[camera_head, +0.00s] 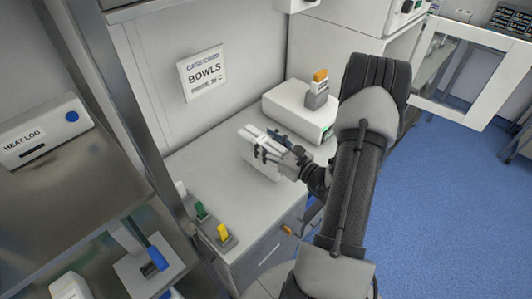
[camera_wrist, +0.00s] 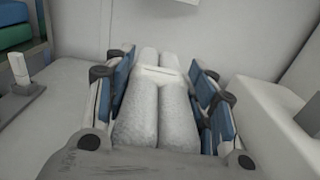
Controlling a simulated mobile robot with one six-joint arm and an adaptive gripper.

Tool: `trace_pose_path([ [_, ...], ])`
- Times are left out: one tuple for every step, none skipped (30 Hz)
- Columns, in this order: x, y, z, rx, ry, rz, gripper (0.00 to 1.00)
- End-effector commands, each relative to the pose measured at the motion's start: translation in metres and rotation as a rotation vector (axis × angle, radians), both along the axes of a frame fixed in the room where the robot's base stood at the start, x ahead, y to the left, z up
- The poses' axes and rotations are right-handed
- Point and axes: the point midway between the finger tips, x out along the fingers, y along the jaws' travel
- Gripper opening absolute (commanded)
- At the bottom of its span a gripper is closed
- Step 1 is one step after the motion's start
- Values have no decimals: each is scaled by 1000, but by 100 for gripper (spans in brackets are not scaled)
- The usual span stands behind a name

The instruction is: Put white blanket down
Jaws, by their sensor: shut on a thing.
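The white blanket (camera_wrist: 148,115) is folded or rolled into a bundle with a pale band across it. In the wrist view it sits between the blue finger pads of my gripper (camera_wrist: 160,90), which is shut on it. In the head view the blanket (camera_head: 257,150) is at the end of my gripper (camera_head: 270,150), over the middle of the light counter (camera_head: 190,155). I cannot tell whether its underside touches the counter.
A white box (camera_head: 295,112) with an orange-topped grey piece (camera_head: 318,85) on it stands just right of the blanket. A "BOWLS" sign (camera_head: 203,73) hangs on the wall behind.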

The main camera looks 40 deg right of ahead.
Motion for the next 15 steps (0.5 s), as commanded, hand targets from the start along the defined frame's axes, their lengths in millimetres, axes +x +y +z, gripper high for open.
trace_pose_path([
  [0,0,-9,2,1,0,1],
  [0,0,-14,2,1,0,1],
  [0,0,-21,3,1,0,1],
  [0,0,-26,4,2,0,1],
  [0,0,-30,3,1,0,1],
  [0,0,-35,3,1,0,1],
  [0,0,-37,2,1,0,1],
  [0,0,-38,1,0,0,1],
  [0,0,-38,0,-1,0,1],
  [0,0,-37,-1,-1,0,1],
  [0,0,-37,-1,-1,0,1],
  [0,0,-36,-1,-1,0,1],
  [0,0,-36,0,-1,0,1],
  [0,0,-36,0,-1,0,1],
  [0,0,-37,0,-1,0,1],
])
